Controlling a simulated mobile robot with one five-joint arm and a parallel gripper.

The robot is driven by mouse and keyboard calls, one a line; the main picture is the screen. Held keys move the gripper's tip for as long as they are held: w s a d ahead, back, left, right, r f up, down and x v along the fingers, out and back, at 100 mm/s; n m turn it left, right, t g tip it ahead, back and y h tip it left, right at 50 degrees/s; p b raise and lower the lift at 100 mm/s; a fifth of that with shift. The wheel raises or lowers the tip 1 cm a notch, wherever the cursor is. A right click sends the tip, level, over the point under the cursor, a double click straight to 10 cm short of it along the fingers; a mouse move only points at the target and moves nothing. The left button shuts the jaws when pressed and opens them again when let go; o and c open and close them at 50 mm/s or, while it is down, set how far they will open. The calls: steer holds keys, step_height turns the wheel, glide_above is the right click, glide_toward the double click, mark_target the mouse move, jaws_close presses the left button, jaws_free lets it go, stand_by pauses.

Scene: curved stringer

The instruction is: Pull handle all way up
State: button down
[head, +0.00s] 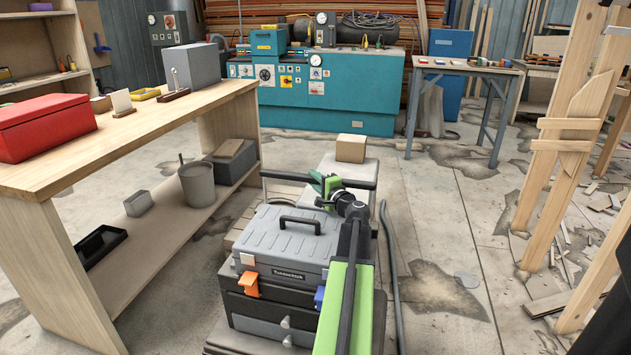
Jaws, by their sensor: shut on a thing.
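A black pull handle (285,175) runs crosswise behind the grey toolbox (265,238), a little above its lid. Uprights go down from its left and right ends. My gripper (328,184), with green and dark jaws, is shut on the middle of the crossbar. The jaws and my wrist hide that part of the bar. My arm covers the box's right side.
A wooden workbench (150,122) with a red box (45,127) stands close on the left. A cardboard box (351,148) sits on a pale block behind the handle. Wooden posts (560,150) stand at right. A dark hose (392,265) lies on the floor; floor beyond it is mostly clear.

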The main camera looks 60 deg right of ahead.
steer(key=shift+s+d, duration=0.3)
steer(key=shift+a, duration=0.15)
steer(key=shift+r+p, duration=0.4)
step_height(320, 180, up, 19)
steer(key=p, duration=1.8)
steer(key=shift+d+f+p, duration=0.2)
steer(key=shift+d+p, duration=0.05)
steer(key=shift+p, duration=0.15)
steer(key=shift+w, duration=0.1)
